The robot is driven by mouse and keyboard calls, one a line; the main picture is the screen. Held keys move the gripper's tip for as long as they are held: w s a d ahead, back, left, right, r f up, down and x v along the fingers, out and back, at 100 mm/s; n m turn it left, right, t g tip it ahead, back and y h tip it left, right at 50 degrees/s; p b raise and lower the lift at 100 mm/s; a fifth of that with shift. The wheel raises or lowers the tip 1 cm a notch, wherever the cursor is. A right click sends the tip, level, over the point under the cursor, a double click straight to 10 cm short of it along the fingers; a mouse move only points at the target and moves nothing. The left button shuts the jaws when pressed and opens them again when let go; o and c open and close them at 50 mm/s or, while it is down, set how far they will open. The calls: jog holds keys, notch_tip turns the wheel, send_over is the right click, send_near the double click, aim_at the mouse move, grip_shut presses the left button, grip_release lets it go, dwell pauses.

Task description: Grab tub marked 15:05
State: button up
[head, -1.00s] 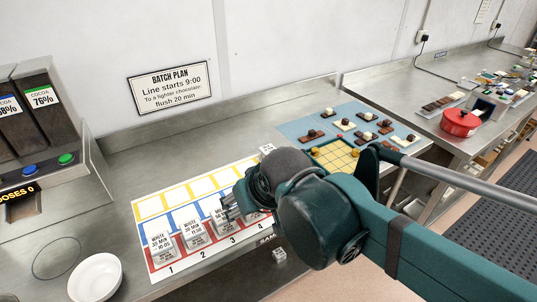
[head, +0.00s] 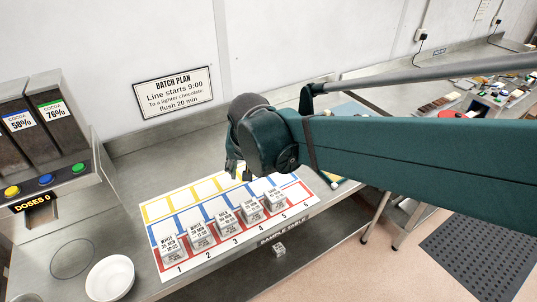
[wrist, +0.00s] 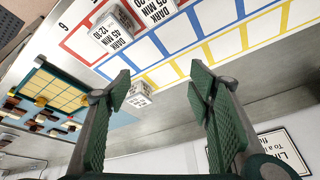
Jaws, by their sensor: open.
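Several small clear tubs with printed white labels stand in a row along the red, numbered front band of a mat (head: 187,266): a tub at 1 (head: 173,250), at 2 (head: 202,237), at 3 (head: 228,222), at 4 (head: 252,212) and at 5 (head: 275,202). I cannot make out 15:05 on any label.
A yellow-gridded green tray (wrist: 60,85) and chocolates on a blue sheet (wrist: 35,120) lie beyond. A white bowl (head: 110,278) and cocoa dispenser (head: 45,150) stand left. A wall sign (head: 174,92) hangs behind.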

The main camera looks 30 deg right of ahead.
jog(key=shift+w+d+f+m+g+h+p, duration=0.45)
jog(key=shift+w+d+f+m+g+p, duration=0.25)
jog(key=shift+w+d+m+p, duration=1.35)
jog(key=shift+w+d+f+m+g+h+p, duration=0.5)
jog(key=shift+w+d+m+g+p, duration=0.25)
jog(key=shift+w+d+m+p, duration=1.25)
jog(key=shift+w+d+f+m+g+h+p, duration=0.5)
jog(key=shift+w+d+m+g+p, duration=0.25)
jog(key=shift+w+d+m+p, duration=1.25)
jog(key=shift+w+a+f+n+b, duration=0.15)
jog(key=shift+w+n+b, duration=0.2)
jog(key=shift+n, duration=0.2)
jog(key=shift+x, duration=1.2)
jog(key=shift+x, duration=2.6)
jog(key=shift+w+a, duration=0.15)
jog(key=c, duration=1)
